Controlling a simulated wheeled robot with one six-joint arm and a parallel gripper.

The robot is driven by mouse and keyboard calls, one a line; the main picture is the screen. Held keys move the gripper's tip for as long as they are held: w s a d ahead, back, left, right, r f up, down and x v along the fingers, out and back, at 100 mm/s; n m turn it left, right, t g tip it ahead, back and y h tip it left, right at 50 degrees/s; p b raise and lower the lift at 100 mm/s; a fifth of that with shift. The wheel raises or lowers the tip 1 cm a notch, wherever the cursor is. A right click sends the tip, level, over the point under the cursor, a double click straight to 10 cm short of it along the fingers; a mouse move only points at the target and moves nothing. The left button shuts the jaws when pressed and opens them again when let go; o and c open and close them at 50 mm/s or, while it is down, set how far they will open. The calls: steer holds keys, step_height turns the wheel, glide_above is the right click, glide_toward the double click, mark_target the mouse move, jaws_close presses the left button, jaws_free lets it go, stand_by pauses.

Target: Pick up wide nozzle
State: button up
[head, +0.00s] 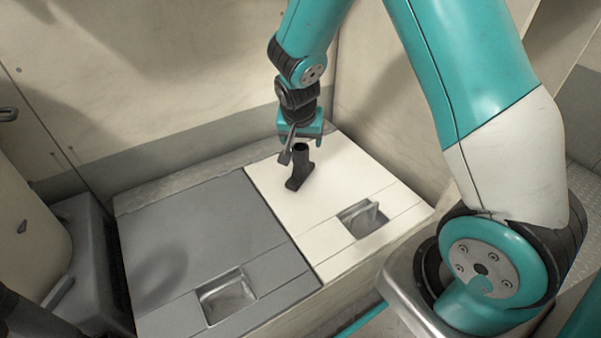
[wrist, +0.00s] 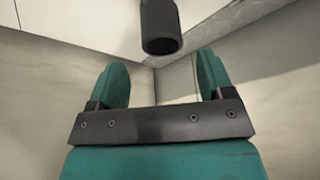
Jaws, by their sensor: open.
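The wide nozzle (head: 300,168) is black, with a round tube on top and a flat, wider foot. It stands upright on the white locker lid (head: 335,178). In the wrist view the round end of the nozzle (wrist: 160,28) shows beyond the fingertips, roughly centred between them, with its lower part out of frame. My gripper (head: 300,148) is teal and open, just above and behind the nozzle in the head view. Its two fingers (wrist: 163,70) are spread and empty in the wrist view. I cannot tell how far they are from the nozzle.
A grey lid (head: 200,220) lies left of the white one. Both have recessed metal latches, one in the grey lid (head: 228,295) and one in the white lid (head: 362,218). Pale walls (head: 150,70) close in behind and to the right. The lid around the nozzle is clear.

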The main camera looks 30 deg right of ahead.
mark_target(300, 148)
steer(key=b+x, duration=0.2)
steer(key=x, duration=0.1)
steer(key=b+x, duration=0.1)
steer(key=x, duration=0.1)
steer(key=shift+s+a+f+b, duration=0.1)
steer(key=shift+a+f+b, duration=0.1)
steer(key=shift+a+b, duration=0.15)
steer(key=shift+r, duration=0.1)
steer(key=c, duration=1.3)
steer(key=shift+o, duration=0.2)
steer(key=shift+r, duration=0.15)
